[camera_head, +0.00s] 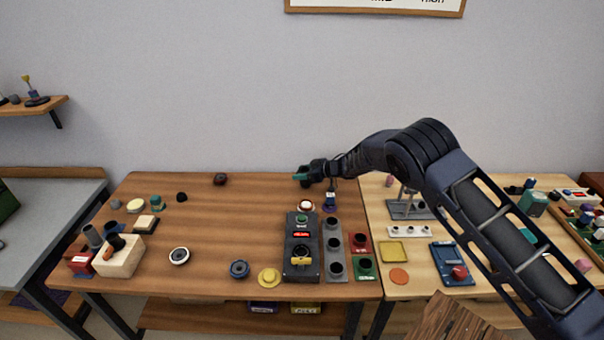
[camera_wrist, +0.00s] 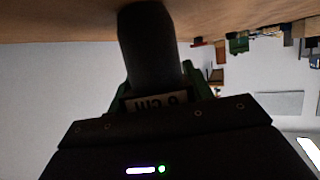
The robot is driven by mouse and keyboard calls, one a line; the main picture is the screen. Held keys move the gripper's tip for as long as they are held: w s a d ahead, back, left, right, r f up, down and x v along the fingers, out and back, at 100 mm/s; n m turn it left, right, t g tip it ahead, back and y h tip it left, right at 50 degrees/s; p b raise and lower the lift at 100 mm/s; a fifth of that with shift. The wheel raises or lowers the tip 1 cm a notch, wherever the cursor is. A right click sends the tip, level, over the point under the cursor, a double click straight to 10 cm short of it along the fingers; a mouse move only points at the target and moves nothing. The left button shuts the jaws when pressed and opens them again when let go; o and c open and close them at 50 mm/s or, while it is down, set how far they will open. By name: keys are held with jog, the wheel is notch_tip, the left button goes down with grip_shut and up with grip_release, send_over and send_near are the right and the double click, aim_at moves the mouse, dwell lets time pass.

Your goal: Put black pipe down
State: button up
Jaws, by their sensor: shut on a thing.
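The black pipe (camera_wrist: 148,42) is a dark cylinder, large in the wrist view. It stands between the green fingers of my gripper (camera_wrist: 156,76), which is shut on it. A label reading "6 cm" shows upside down below the pipe. The pipe's far end reaches to the brown surface at the top of the wrist view; I cannot tell whether it touches. In the head view my gripper (camera_head: 302,175) is over the back edge of the brown wooden table (camera_head: 215,225), right of the middle, and the pipe is too small and dark to make out clearly.
Below my gripper stand a black button panel (camera_head: 300,272), a grey holder with several dark cups (camera_head: 335,235) and red and green blocks. A wooden block (camera_head: 118,262) with dark cylinders near it is at the left. The table's middle and back left are mostly clear.

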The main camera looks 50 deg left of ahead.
jog(key=shift+f, duration=0.1)
jog(key=o, duration=1)
jog(key=shift+c, duration=0.2)
jog(key=v, duration=1.2)
jog(key=shift+w, duration=0.1)
